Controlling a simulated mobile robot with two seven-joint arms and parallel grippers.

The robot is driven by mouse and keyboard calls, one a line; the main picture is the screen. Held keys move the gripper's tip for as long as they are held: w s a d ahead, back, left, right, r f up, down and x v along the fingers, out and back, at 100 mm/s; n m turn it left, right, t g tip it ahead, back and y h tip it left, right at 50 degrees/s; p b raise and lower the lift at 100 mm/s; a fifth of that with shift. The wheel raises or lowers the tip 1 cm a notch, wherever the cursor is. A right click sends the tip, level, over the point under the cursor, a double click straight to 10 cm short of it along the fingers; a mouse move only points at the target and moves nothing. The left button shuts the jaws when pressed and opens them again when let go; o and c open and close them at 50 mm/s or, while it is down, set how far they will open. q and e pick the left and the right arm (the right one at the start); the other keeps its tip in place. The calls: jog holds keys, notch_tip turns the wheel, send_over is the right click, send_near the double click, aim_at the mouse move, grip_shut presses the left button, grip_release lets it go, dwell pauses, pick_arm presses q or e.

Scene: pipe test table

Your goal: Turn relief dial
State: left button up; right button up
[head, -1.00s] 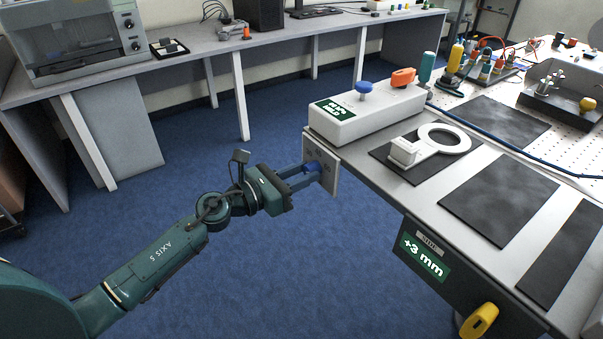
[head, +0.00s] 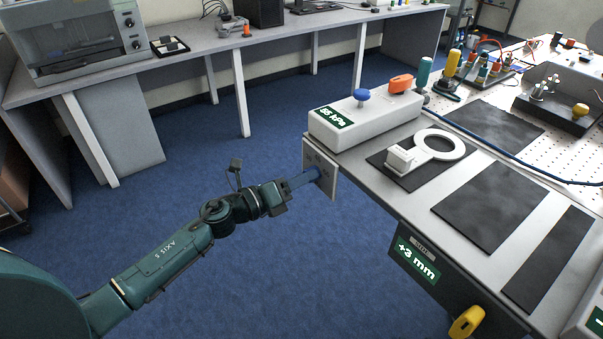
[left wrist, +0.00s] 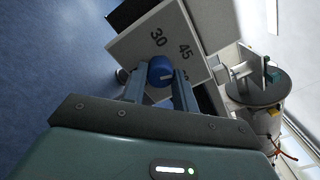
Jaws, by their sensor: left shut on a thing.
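The relief dial (left wrist: 160,69) is a blue knob with a pale mark, on a light plate printed with 30, 45 and a partly hidden number. In the head view this plate (head: 322,188) is on the end of the bench, and the dial is mostly hidden by the fingers. My left gripper (head: 313,174) is shut on the dial, with one finger on each side of it in the left wrist view (left wrist: 160,82). The white box (head: 380,119) above the plate carries a green display (head: 333,117) reading 55 kPa. My right gripper is out of view.
A blue mushroom knob (head: 361,96) and an orange part (head: 400,84) sit on the box. A white ring-ended part (head: 438,144) lies on a dark mat. A yellow handle (head: 467,322) sticks out below the bench top. Blue floor around my left arm is clear.

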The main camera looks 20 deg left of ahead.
pick_arm(q)
jog(key=shift+n+p, duration=0.7)
jog(key=shift+n, duration=1)
jog(key=o, duration=1)
jog(key=shift+c, duration=0.2)
jog(key=b+v, duration=0.1)
jog(key=v, duration=1.2)
jog(key=shift+b, duration=0.3)
jog(key=shift+s, duration=0.1)
